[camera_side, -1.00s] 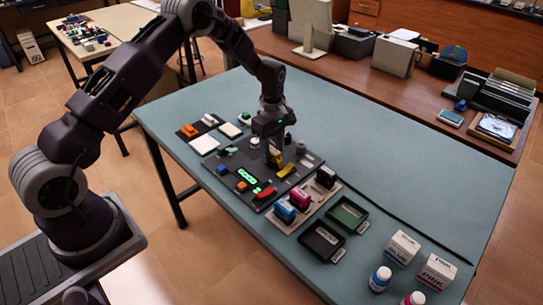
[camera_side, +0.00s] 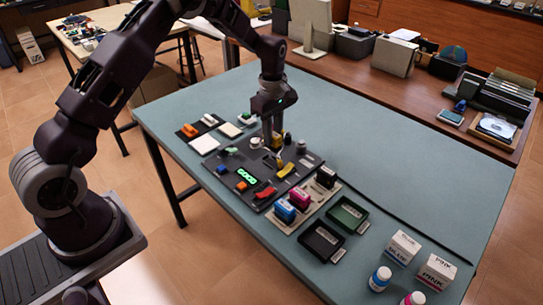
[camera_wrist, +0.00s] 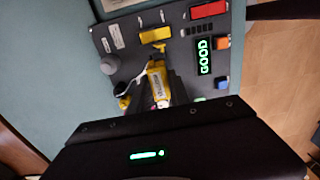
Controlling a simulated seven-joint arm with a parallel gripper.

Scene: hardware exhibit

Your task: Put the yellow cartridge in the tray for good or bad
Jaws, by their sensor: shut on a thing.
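My gripper (camera_side: 272,143) is above the dark test board (camera_side: 228,165), shut on the yellow cartridge (camera_side: 279,141). The cartridge also shows between the fingers in the wrist view (camera_wrist: 157,84), with a pale label on its side. It appears to be held just above the board; the exact gap cannot be told. The board's display (camera_side: 247,176) reads GOOD in green, and it also shows in the wrist view (camera_wrist: 204,56). A green tray (camera_side: 362,228) and a black tray (camera_side: 322,258) sit to the right, both looking empty.
Blue (camera_side: 285,211), magenta (camera_side: 299,198) and black (camera_side: 326,177) cartridges stand on a light holder between board and trays. A yellow piece (camera_side: 285,171) and a red piece (camera_side: 265,192) are on the board. Boxes (camera_side: 403,247) and bottles (camera_side: 380,279) stand right of the trays.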

